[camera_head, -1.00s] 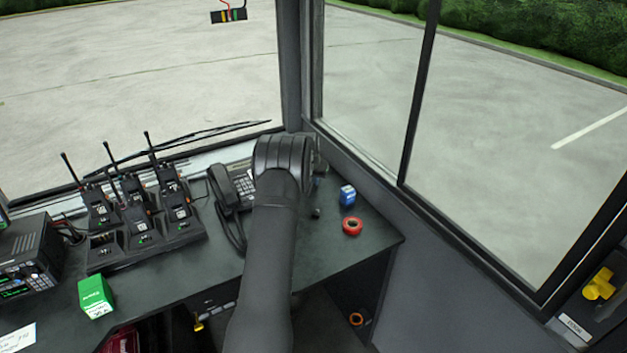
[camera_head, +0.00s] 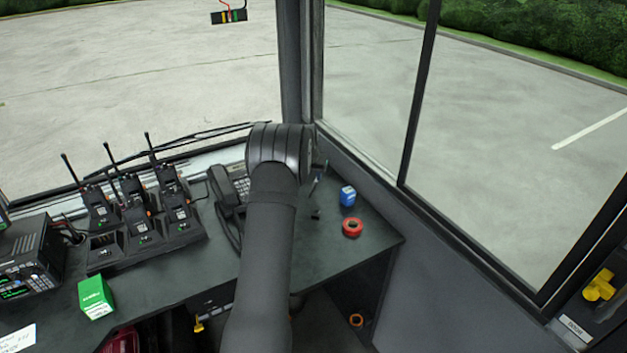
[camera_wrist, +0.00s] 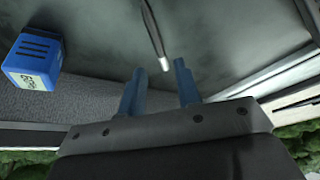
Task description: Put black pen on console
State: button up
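A slim dark pen-like object with a pale tip (camera_wrist: 155,35) lies on the dark desk surface in the wrist view. My gripper (camera_wrist: 158,80) has two blue fingers spread apart, with nothing between them. The pen's pale tip lies just beyond the fingertips, in line with the gap; I cannot tell the exact distance. In the head view my arm's wrist hides most of the gripper. The console desk (camera_head: 285,262) runs below the windows.
A blue box (camera_head: 347,195) and a red ring (camera_head: 352,227) sit on the desk's right side. A black phone (camera_head: 225,190), several radios in a charger (camera_head: 145,238) and a green box (camera_head: 95,297) stand to the left. A small dark item (camera_head: 316,214) lies near the blue box.

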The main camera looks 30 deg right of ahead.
aim_at(314, 184)
jog(key=v, duration=0.7)
jog(key=shift+r, duration=0.35)
jog(key=shift+a, duration=0.1)
jog(key=x, duration=1.2)
jog(key=shift+s, duration=0.15)
jog(key=shift+r, duration=1.1)
